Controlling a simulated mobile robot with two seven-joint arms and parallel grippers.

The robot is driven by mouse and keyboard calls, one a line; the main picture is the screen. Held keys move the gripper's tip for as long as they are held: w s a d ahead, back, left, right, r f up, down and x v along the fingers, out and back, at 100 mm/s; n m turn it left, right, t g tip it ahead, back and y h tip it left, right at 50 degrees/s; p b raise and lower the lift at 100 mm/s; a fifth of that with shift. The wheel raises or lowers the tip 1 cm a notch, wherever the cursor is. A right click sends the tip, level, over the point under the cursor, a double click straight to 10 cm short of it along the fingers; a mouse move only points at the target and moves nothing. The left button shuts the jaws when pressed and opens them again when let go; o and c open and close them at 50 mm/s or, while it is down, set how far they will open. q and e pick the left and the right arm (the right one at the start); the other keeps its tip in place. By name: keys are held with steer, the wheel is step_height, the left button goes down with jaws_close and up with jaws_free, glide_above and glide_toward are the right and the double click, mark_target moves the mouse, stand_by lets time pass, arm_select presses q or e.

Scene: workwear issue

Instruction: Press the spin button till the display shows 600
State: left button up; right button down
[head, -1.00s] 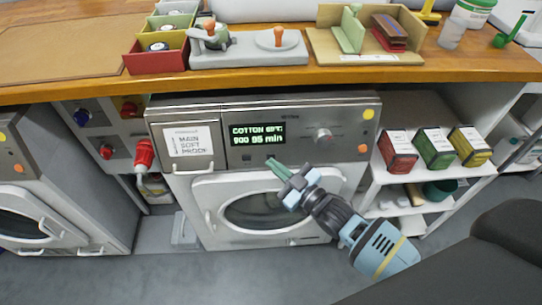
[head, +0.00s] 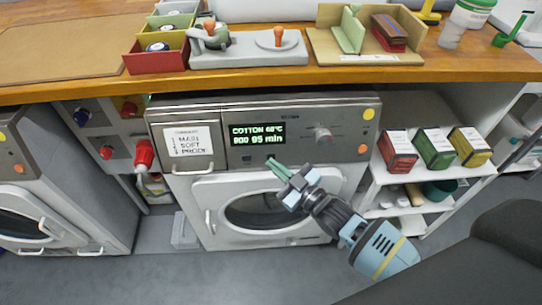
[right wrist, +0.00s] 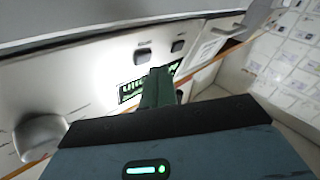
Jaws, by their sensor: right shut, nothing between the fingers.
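The washing machine's display (head: 257,134) is lit green on the dark front panel. It reads COTTON 60°C, with a number below that looks like 900 and a time in minutes; the small digits are hard to read. My right gripper (head: 272,164) is shut and empty, its green fingertips just below the display. One dark button (head: 246,157) shows left of the fingertips. The right wrist view, turned nearly upside down, shows two dark buttons (right wrist: 142,55) (right wrist: 178,46) beside the display (right wrist: 130,90) and the fingers (right wrist: 158,88). I cannot tell whether the fingertips touch the panel. My left gripper is out of view.
A round knob (head: 323,134) sits right of the display, and a labelled drawer (head: 188,142) left of it. The round door (head: 207,205) is below. The wooden counter (head: 100,90) overhangs the machine. Shelves with coloured boxes (head: 398,152) stand at the right.

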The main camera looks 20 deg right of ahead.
steer(key=shift+w, duration=0.15)
stand_by(0.3)
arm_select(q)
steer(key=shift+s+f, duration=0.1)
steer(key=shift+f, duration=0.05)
arm_select(e)
steer(key=shift+w+d+f, duration=0.1)
steer(key=shift+w+f, duration=0.05)
steer(key=shift+w, duration=0.1)
arm_select(q)
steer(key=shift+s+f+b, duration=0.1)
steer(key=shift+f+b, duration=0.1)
steer(key=shift+b, duration=0.2)
arm_select(e)
steer(key=shift+w+d+f, duration=0.1)
steer(key=shift+w, duration=0.25)
stand_by(0.5)
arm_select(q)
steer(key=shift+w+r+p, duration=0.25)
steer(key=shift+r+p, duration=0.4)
arm_select(e)
steer(key=shift+s+a+r, duration=0.2)
steer(key=shift+s+r, duration=0.05)
steer(key=shift+s, duration=0.45)
